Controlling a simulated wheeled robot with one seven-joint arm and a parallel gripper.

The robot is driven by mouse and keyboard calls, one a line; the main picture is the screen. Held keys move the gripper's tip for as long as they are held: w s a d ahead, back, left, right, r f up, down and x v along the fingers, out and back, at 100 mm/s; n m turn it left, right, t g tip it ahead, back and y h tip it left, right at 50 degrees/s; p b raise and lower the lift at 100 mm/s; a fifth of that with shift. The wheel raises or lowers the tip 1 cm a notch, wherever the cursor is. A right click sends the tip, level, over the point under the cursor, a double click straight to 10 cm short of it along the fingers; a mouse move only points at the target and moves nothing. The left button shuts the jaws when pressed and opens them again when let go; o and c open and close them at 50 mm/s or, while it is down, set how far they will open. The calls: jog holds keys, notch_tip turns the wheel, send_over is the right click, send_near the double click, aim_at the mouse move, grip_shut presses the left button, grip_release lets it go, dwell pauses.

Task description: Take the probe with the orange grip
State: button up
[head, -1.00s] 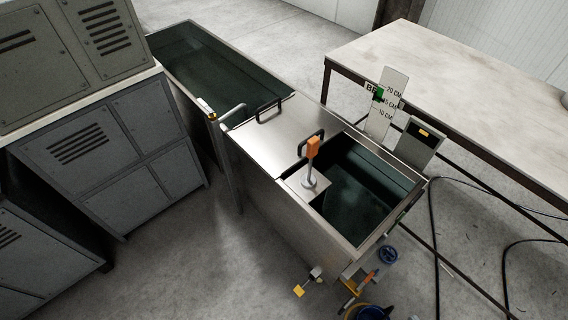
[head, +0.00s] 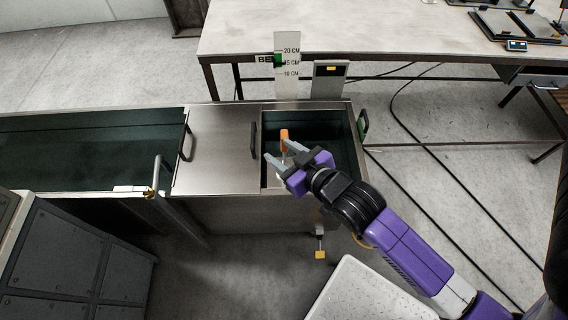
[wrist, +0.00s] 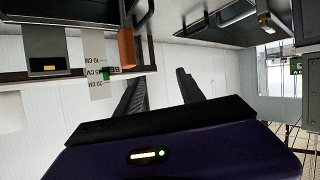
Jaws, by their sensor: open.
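The probe with the orange grip (head: 284,134) stands upright at the small opening of the steel tank (head: 220,150). Its lower part is hidden behind my gripper in the head view. My gripper (head: 277,153) is open and empty, its fingers pointing toward the probe from the front right. In the wrist view, which looks upside down, the orange grip (wrist: 126,48) hangs left of the space between the fingertips (wrist: 160,78). It is not between them; I cannot tell whether a finger touches it.
A centimetre scale board (head: 287,65) and a grey box (head: 328,80) stand behind the tank. A worktable (head: 400,30) is at the back. Dark handles (head: 253,140) rise from the lid. Grey cabinets (head: 60,260) are at lower left. Cables cross the floor at right.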

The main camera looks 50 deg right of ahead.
jog(key=r+m+g+h, duration=0.1)
jog(key=m+g, duration=0.1)
send_over(287, 134)
jog(key=w+a, duration=0.2)
jog(key=a, duration=0.1)
jog(key=d+m+g+y+p, duration=0.1)
jog(key=m+g, duration=0.1)
jog(key=g, duration=0.1)
jog(key=d+f+m+g+p, duration=0.1)
jog(key=m+g, duration=0.1)
jog(key=g, duration=0.1)
jog(key=s+d+m+g+y+p, duration=0.1)
jog(key=g, duration=0.1)
jog(key=shift+d+f+m+g+y, duration=0.3)
jog(key=shift+d+m+g, duration=0.05)
jog(key=shift+m+g, duration=0.05)
jog(key=shift+s+a+r+m+g+y, duration=0.3)
jog(key=shift+s+a+g+y, duration=0.1)
jog(key=shift+s+g, duration=0.1)
jog(key=shift+s+a+f, duration=0.1)
jog(key=shift+f, duration=0.05)
notch_tip(287, 134, down, 2)
jog(key=b, duration=0.2)
jog(key=shift+f+b, duration=0.15)
jog(key=shift+b, duration=0.2)
jog(key=shift+w+f, duration=0.25)
jog(key=shift+f, duration=1)
jog(key=shift+w+f, duration=0.25)
jog(key=shift+f, duration=1)
jog(key=shift+d, duration=0.2)
